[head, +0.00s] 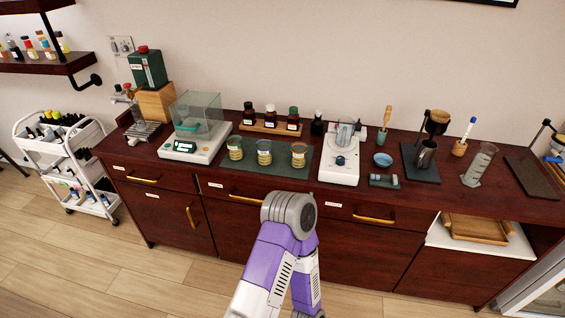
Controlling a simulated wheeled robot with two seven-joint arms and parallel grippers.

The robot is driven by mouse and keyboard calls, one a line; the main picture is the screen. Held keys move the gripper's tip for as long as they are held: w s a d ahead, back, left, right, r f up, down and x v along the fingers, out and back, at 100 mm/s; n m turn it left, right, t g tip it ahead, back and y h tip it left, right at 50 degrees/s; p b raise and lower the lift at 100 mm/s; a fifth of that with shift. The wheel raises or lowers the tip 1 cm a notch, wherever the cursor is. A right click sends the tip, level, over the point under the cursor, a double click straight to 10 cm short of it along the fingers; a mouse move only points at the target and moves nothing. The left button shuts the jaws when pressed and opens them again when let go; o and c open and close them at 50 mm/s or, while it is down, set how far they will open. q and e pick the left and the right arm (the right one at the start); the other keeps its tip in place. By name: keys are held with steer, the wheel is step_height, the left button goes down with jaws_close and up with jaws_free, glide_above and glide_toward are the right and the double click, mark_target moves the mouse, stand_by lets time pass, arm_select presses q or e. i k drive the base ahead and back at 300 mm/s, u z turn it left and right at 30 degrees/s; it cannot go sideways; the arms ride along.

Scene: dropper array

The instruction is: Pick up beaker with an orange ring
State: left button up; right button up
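Three small glass beakers with yellowish contents stand upright in a row on a dark green mat (275,169) on the counter. The right beaker (299,156) appears to have an orange ring near its top. The middle beaker (264,154) has a bluish rim, and the left beaker (235,149) a greenish one; these colours are small and hard to tell. A purple and white bent arm link of mine rises at the bottom middle, in front of the cabinet. Neither of my grippers is in view.
A balance (194,139) stands left of the beakers, and a white stirrer device (339,165) stands close on the right. Brown bottles on a wooden stand (270,128) are behind. The dark red counter's front edge lies just before the mat. A white cart (73,175) stands left.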

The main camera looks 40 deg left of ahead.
mark_target(298, 149)
steer(key=u, duration=1.8)
